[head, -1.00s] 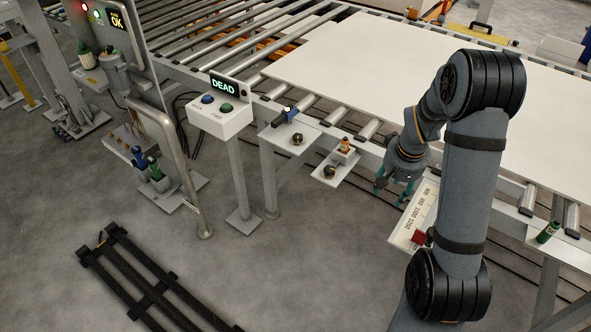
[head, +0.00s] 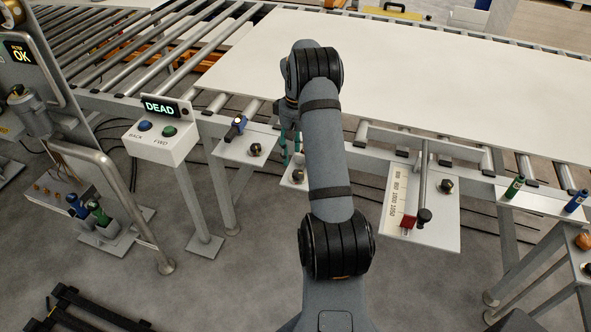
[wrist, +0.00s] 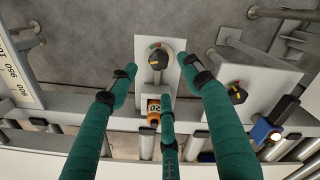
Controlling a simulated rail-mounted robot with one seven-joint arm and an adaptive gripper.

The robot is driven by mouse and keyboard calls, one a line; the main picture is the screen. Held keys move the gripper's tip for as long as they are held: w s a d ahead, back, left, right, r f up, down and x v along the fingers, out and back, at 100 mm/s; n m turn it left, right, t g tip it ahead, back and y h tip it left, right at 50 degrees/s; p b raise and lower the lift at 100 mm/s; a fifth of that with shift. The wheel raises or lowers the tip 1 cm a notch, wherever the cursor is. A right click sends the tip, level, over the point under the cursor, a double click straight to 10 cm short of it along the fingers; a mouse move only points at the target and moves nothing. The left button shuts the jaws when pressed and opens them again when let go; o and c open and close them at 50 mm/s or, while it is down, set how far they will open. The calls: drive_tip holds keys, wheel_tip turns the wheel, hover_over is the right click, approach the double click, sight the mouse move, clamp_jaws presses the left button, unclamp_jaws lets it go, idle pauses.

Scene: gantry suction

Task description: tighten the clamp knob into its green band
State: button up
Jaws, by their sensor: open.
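My gripper (wrist: 163,84) has its teal fingers spread wide and holds nothing. In the wrist view a dark round knob (wrist: 158,59) shows beyond and between the fingertips, on a small grey plate, with a red and green arc at its edge. It appears apart from the fingers. A second dark knob (wrist: 238,92) with a yellow pointer sits on the plate to the right. In the head view my gripper (head: 290,152) hangs over the small bracket, with the first knob (head: 298,176) partly beside my arm. Which one is the clamp knob, and exact pointer readings, I cannot tell.
An orange-capped counter (wrist: 153,112) stands close to the first knob. A blue-bodied device (head: 236,126) lies near the second knob (head: 254,150). A scale plate (head: 392,205) with another knob (head: 446,185) is to the right. A white panel (head: 420,75) covers the rollers behind.

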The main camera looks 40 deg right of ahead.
sight(298, 174)
drive_tip(key=f, duration=0.7)
drive_tip(key=shift+s+d+f+p, duration=0.1)
drive_tip(key=shift+d+f+p, duration=0.1)
drive_tip(key=shift+p, duration=0.1)
drive_tip(key=shift+c, duration=0.9)
drive_tip(key=c, duration=1)
drive_tip(key=shift+o, duration=0.2)
drive_tip(key=shift+f+m, duration=0.1)
drive_tip(key=shift+m, duration=0.2)
drive_tip(key=shift+m+b, duration=0.8)
drive_tip(key=shift+b, duration=0.1)
drive_tip(key=shift+a+m+b, duration=0.15)
drive_tip(key=shift+m+b, duration=0.95)
drive_tip(key=shift+m, duration=0.7)
drive_tip(key=shift+s, duration=0.1)
